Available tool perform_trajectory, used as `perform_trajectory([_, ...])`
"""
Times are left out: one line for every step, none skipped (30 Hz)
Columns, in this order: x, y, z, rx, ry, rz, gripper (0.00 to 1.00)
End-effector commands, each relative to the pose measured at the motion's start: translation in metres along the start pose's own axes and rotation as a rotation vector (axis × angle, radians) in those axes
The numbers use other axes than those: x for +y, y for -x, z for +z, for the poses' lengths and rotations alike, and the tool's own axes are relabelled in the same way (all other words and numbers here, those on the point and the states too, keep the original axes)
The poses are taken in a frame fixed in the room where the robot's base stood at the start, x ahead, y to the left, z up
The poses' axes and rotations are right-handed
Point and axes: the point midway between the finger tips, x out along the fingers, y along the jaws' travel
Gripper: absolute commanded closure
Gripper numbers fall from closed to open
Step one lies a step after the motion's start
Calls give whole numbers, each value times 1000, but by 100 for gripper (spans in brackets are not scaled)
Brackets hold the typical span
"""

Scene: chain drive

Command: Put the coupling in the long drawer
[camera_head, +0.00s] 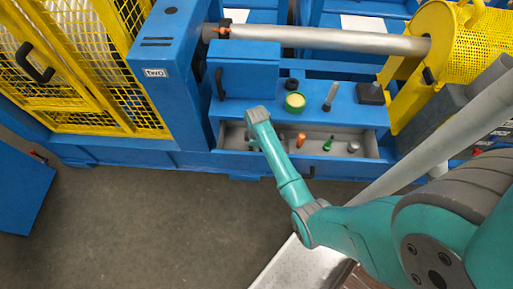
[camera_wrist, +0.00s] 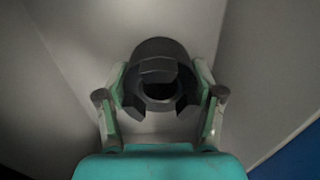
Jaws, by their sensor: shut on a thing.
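The coupling (camera_wrist: 157,50) is a dark, round part with jaw-like teeth and a hole, seen in the wrist view. My gripper (camera_wrist: 161,92) is shut on it, with one finger on each side. In the wrist view, pale grey walls and floor surround it. In the head view, the long drawer (camera_head: 233,136) is open at the front of the blue machine. My gripper (camera_head: 253,142) reaches down into its left part. The coupling is hard to make out there. I cannot tell whether it touches the drawer floor.
The drawer also holds an orange piece (camera_head: 301,139), a green piece (camera_head: 328,143) and a grey piece (camera_head: 353,147) to the right.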

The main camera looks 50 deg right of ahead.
Motion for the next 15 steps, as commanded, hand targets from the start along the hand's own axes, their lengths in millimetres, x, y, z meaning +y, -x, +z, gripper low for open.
perform_trajectory([1, 0, -1, 1, 0, 3, 100])
perform_trajectory([1, 0, -1, 2, 0, 3, 100])
perform_trajectory([1, 0, -1, 2, 0, 3, 100])
perform_trajectory([1, 0, -1, 2, 0, 3, 100])
perform_trajectory([1, 0, -1, 2, 0, 3, 100])
perform_trajectory([1, 0, -1, 2, 0, 3, 100])
perform_trajectory([1, 0, -1, 2, 0, 3, 100])
perform_trajectory([1, 0, -1, 2, 0, 3, 100])
perform_trajectory([1, 0, -1, 1, 0, 3, 100])
perform_trajectory([1, -1, -1, 1, 0, 3, 100])
perform_trajectory([1, -2, -1, 1, 0, 3, 100])
perform_trajectory([1, -3, -1, 1, 0, 3, 100])
perform_trajectory([0, -4, 0, 0, 0, 1, 25])
perform_trajectory([0, -3, 0, 0, 0, 1, 22])
perform_trajectory([0, -3, 0, 0, 0, 1, 22])
